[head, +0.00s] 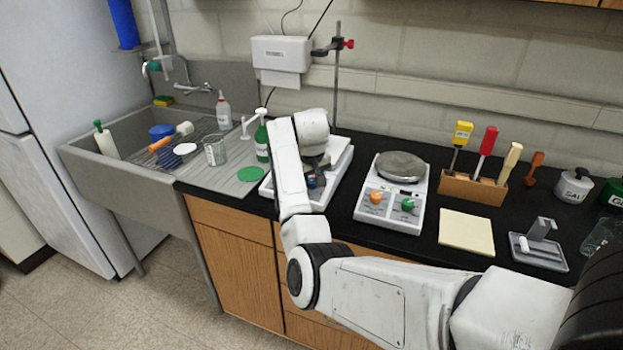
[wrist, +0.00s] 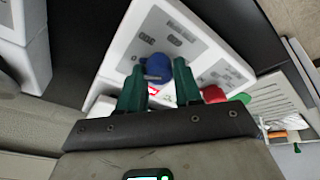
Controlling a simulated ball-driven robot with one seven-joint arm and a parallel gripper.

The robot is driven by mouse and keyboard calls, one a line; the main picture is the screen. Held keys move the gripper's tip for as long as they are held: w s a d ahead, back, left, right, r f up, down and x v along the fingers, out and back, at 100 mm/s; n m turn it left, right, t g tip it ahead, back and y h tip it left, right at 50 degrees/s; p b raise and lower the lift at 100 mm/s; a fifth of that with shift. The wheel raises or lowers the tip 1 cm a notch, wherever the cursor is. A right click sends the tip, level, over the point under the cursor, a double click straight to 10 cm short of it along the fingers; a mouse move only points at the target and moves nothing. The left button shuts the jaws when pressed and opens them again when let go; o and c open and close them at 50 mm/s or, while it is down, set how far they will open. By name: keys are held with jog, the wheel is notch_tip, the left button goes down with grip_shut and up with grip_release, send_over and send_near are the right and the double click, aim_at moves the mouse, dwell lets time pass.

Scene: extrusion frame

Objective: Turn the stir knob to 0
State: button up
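A white device (head: 340,172) with a flat plate on top stands on the counter left of centre, partly hidden by my arm in the head view. In the wrist view its front panel (wrist: 205,50) carries a blue knob (wrist: 157,68) and a red knob (wrist: 213,94). The panel labels are too blurred to read, so I cannot tell which knob is stir. My gripper (wrist: 159,65) has its two green fingers apart, at either side of the blue knob. Whether they touch it is unclear. In the head view my arm hides most of the gripper.
A second white hotplate (head: 392,222) with orange and green knobs stands to the right. Beyond it are a wooden tool block (head: 472,188) and a yellow pad (head: 466,232). A green disc (head: 251,174) and green bottle (head: 262,143) are at the left, by the sink (head: 115,172).

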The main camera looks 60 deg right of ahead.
jog(key=o, duration=0.4)
jog(key=shift+r, duration=0.1)
jog(key=b+v, duration=0.1)
jog(key=v, duration=0.9)
jog(key=shift+s+a+r+b, duration=0.1)
jog(key=shift+a+r+b, duration=0.05)
jog(key=shift+r+b, duration=0.2)
jog(key=shift+f, duration=0.15)
jog(key=s+a+f+n, duration=0.2)
jog(key=s+a+f, duration=0.1)
jog(key=a+f, duration=0.65)
jog(key=s+a+f+n, duration=0.1)
jog(key=s+a+f, duration=0.2)
jog(key=a+f, duration=0.6)
jog(key=s+a+f+n+y, duration=0.1)
jog(key=s+a+f, duration=0.2)
jog(key=s+a, duration=0.2)
jog(key=s+a+f+n+y, duration=0.1)
jog(key=s+a+f, duration=0.2)
jog(key=s+a, duration=0.3)
jog(key=s+a+f+n+y, duration=0.1)
jog(key=s+a+f+n, duration=0.1)
jog(key=s+a, duration=0.4)
jog(key=shift+a+f+g+y, duration=0.3)
jog(key=shift+a+f+g, duration=0.1)
jog(key=shift+a+f, duration=0.1)
